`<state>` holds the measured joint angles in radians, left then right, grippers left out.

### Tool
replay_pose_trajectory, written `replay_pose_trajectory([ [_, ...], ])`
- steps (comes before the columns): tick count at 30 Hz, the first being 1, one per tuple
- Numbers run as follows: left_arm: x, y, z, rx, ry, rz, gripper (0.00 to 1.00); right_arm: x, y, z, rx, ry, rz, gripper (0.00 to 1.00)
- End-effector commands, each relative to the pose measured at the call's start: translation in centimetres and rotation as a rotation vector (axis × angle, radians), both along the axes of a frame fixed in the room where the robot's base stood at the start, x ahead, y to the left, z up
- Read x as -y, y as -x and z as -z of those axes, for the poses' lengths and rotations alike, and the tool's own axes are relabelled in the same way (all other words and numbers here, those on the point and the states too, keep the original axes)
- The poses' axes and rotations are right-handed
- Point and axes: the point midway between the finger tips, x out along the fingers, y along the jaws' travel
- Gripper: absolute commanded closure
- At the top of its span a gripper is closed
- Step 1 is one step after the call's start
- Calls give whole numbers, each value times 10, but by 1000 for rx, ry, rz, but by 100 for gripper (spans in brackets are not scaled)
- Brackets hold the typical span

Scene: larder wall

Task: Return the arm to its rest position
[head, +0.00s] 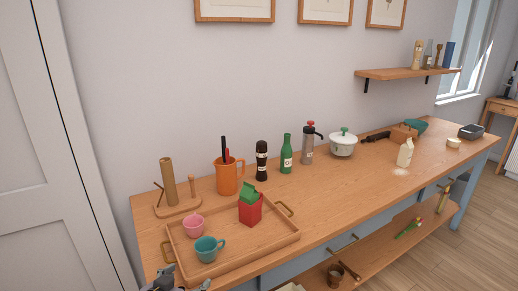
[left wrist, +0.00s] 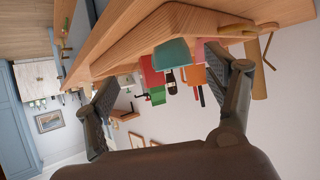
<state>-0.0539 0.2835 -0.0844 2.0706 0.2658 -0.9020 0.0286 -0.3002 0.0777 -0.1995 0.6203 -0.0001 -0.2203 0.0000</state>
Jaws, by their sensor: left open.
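My left gripper (head: 184,279) shows only in part at the bottom edge of the head view, in front of the near left corner of the wooden tray. In the left wrist view the left gripper (left wrist: 160,80) has its two dark fingers spread wide with nothing held between them. That view is upside down, and the table edge and tray underside appear above the fingers. The rest of the left arm is hidden below the head frame. My right gripper is in neither view.
The wooden tray (head: 183,248) holds a teal cup (head: 206,249), a pink cup (head: 193,225) and a red-green carton (head: 250,209). Behind it stand an orange jug (head: 229,180), a pepper mill (head: 261,162) and a green bottle (head: 286,155). The table's (head: 335,212) front middle is clear.

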Motion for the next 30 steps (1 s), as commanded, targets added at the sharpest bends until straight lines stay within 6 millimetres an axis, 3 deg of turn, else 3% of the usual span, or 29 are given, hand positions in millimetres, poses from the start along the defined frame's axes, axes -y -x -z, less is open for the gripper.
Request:
replay_pose_trajectory([
  [3, 12, 64, 43, -181, -39, 4, 23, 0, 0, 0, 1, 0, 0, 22],
  [7, 17, 127, 71, -351, -81, -3, 23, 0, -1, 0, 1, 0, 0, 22],
  [12, 18, 188, 88, -510, -116, -15, 23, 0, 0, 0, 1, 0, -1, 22],
  [21, 14, 275, 97, -732, -158, -41, 23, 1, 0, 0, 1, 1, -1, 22],
  [22, 14, 284, 97, -754, -161, -46, 23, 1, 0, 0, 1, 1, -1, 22],
  [30, 16, 268, 160, -775, -166, -40, 23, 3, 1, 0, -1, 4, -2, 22],
])
